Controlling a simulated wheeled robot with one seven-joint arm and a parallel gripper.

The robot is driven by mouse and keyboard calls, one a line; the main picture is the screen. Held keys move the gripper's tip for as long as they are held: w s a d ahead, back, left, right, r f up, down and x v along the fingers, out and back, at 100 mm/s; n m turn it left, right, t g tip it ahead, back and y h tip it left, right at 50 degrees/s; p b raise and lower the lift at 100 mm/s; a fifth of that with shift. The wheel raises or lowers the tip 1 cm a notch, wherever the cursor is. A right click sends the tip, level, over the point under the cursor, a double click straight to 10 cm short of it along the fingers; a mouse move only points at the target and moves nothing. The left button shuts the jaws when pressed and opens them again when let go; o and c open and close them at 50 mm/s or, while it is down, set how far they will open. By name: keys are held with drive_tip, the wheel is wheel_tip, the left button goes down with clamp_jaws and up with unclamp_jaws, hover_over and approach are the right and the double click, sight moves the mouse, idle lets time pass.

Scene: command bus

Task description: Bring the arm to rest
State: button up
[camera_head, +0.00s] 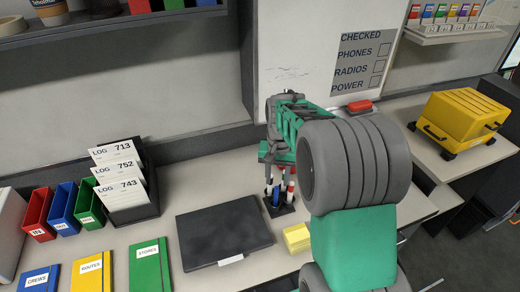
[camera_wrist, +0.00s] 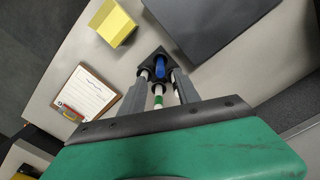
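My arm (camera_head: 350,170) reaches out over the desk (camera_head: 186,187), with its large grey and green links at the right of centre in the head view. In the wrist view, the two grey fingers of my gripper (camera_wrist: 160,76) stand apart, with a gap between them. Through the gap show several markers, one of them blue (camera_wrist: 160,67), in a small black holder (camera_wrist: 148,60). I see nothing clamped between the fingers. In the head view, the holder (camera_head: 282,207) stands on the desk below the arm's end, and the fingers are hard to make out.
A dark closed folder or laptop (camera_head: 222,231) lies left of the holder, a yellow block (camera_head: 297,238) below it. A log rack (camera_head: 147,180) and colored bins (camera_head: 64,208) stand at left. A yellow case (camera_head: 460,122) sits at right. A clipboard (camera_wrist: 84,94) shows in the wrist view.

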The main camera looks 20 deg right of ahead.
drive_tip(key=shift+f+n, duration=0.35)
drive_tip(key=shift+n, duration=0.35)
drive_tip(key=s+a+n, duration=0.2)
drive_tip(key=s+a, duration=0.2)
drive_tip(key=s, duration=0.9)
drive_tip(key=a+r+n+t, duration=0.2)
drive_tip(key=a+r, duration=0.4)
drive_tip(key=r, duration=0.3)
drive_tip(key=shift+s+r+n+t, duration=0.3)
drive_tip(key=shift+s+t, duration=0.05)
drive_tip(key=shift+t, duration=0.55)
